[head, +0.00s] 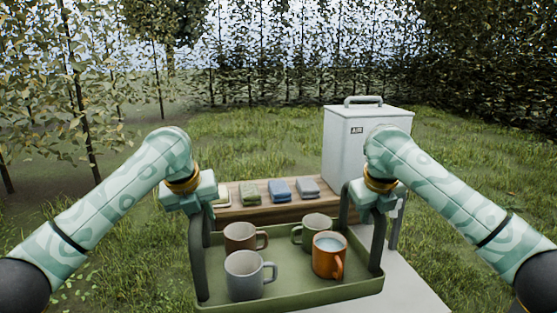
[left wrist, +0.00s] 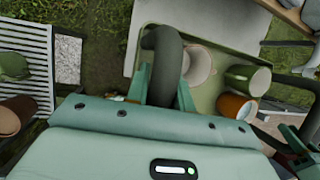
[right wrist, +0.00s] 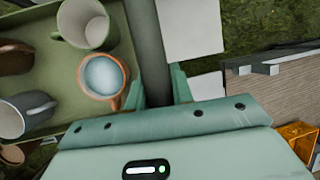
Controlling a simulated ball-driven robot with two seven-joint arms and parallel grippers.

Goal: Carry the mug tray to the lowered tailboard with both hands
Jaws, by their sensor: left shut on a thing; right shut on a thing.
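The green mug tray (head: 300,298) is in front of me in the head view, roughly level, with a tall dark handle at each side. On it stand a brown mug (head: 238,238), a green mug (head: 308,232), a grey mug (head: 243,277) and an orange mug (head: 326,262) with pale liquid, all upright. My left gripper (head: 203,208) is shut on the left handle (left wrist: 165,60). My right gripper (head: 370,208) is shut on the right handle (right wrist: 150,50). A pale flat surface (head: 415,285) shows beyond and under the tray's right side; I cannot tell whether it is the tailboard.
A wooden surface (head: 265,212) with several folded cloths (head: 280,189) lies just behind the tray. A white lidded box (head: 352,140) stands behind right. Grass surrounds them, with leafy trees at the left. An orange crate (right wrist: 300,135) shows in the right wrist view.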

